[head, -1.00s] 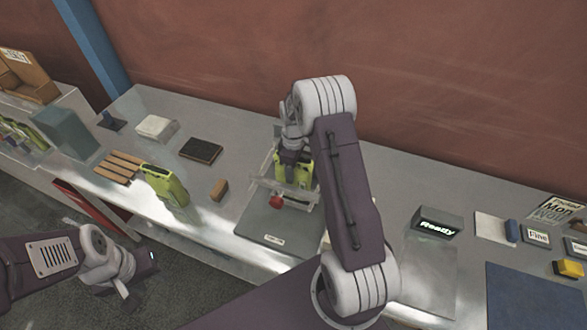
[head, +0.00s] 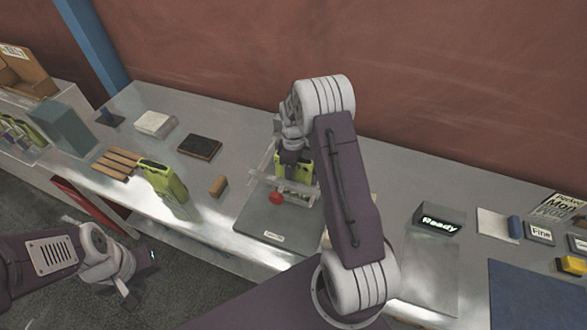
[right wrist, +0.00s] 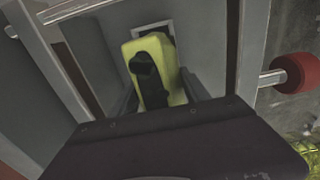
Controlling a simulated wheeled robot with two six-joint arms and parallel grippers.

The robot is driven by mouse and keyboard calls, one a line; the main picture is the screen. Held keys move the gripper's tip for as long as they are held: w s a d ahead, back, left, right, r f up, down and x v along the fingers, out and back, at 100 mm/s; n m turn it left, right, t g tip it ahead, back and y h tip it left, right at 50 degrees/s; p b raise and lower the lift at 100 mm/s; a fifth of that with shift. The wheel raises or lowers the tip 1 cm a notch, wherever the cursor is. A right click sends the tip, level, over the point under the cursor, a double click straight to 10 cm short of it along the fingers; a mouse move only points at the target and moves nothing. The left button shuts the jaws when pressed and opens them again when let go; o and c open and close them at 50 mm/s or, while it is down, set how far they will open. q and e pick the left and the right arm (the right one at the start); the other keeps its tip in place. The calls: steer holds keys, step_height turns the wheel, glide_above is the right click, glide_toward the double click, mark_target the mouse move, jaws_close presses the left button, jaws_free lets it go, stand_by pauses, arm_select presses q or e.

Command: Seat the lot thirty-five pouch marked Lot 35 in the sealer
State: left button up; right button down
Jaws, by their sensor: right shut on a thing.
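A yellow-green pouch (head: 304,167) stands upright in the sealer, within its clear frame (head: 271,180). The right wrist view shows this pouch (right wrist: 178,62) between grey side walls, with a black part on its near face; its lot mark is not readable. The sealer has a grey base (head: 266,228) and a red knob (head: 276,197), which also shows at right in the wrist view (right wrist: 296,73). My right gripper (head: 291,158) is down at the sealer, shut on the pouch; its fingertips are largely hidden. My left gripper (head: 138,271) hangs low in front of the table; its fingers are unclear.
Another yellow-green pouch (head: 166,181) stands by a wooden slatted rack (head: 117,163). A small brown block (head: 218,186) and a dark pad (head: 200,146) lie left of the sealer. A "Ready" display (head: 439,220) and blue mat (head: 533,297) are at right. More pouches sit far left.

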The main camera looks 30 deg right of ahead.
steer(key=shift+f, duration=0.4)
steer(key=shift+c, duration=2.3)
jaws_free()
step_height(320, 180, up, 8)
steer(key=b, duration=0.3)
steer(key=shift+r, duration=0.65)
